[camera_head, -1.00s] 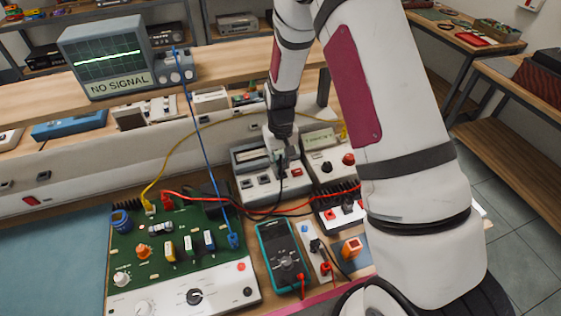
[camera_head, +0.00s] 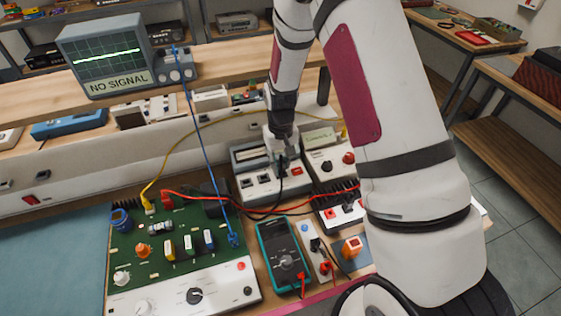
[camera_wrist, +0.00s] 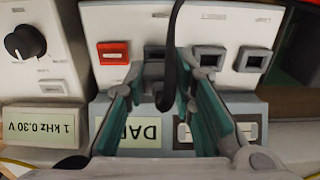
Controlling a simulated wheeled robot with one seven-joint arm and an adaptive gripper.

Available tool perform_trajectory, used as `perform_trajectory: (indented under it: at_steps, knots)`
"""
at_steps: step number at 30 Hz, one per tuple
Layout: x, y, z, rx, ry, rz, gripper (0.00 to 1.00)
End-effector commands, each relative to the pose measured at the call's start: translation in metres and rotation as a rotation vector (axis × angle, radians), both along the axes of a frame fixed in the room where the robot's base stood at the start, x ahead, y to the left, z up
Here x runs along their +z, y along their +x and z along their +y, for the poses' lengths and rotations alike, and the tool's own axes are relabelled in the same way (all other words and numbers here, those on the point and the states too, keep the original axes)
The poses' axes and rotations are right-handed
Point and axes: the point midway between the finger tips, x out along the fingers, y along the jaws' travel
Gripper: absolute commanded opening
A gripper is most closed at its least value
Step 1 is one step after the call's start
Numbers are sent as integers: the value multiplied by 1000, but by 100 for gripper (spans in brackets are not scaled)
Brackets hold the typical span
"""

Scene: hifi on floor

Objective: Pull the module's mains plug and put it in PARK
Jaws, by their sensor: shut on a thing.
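My gripper (camera_wrist: 165,88) is shut on a black mains plug (camera_wrist: 153,74), whose black cable (camera_wrist: 172,35) runs up across the wrist view. The plug is at the front of a socket in the pale socket panel (camera_wrist: 185,20); I cannot tell whether its pins are in. Two other dark sockets (camera_wrist: 209,58) (camera_wrist: 252,60) to the right are empty. A label (camera_wrist: 140,132) below is upside down and partly covered by a finger. In the head view, my gripper (camera_head: 280,150) is over the grey-and-white socket box (camera_head: 258,192), and hides part of it.
A red switch (camera_wrist: 113,52) sits left of the plug. A green circuit board (camera_head: 140,240), a teal multimeter (camera_head: 280,250) and red, blue and yellow leads lie nearby. A screen (camera_head: 105,55) reads NO SIGNAL. A white unit with a red knob (camera_head: 348,158) is close on the right.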

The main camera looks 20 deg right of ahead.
Motion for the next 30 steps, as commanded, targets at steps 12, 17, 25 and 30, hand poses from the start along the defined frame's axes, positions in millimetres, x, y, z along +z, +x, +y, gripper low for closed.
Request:
perform_trajectory:
  at_steps: [12, 17, 25, 30]
  knots:
    - [-5, 0, 0, 0, 0, 1, 0]
    - [-7, 0, 0, 0, 0, 1, 0]
    - [-10, 0, 0, 0, 0, 1, 0]
    - [-11, 0, 0, 0, 0, 1, 0]
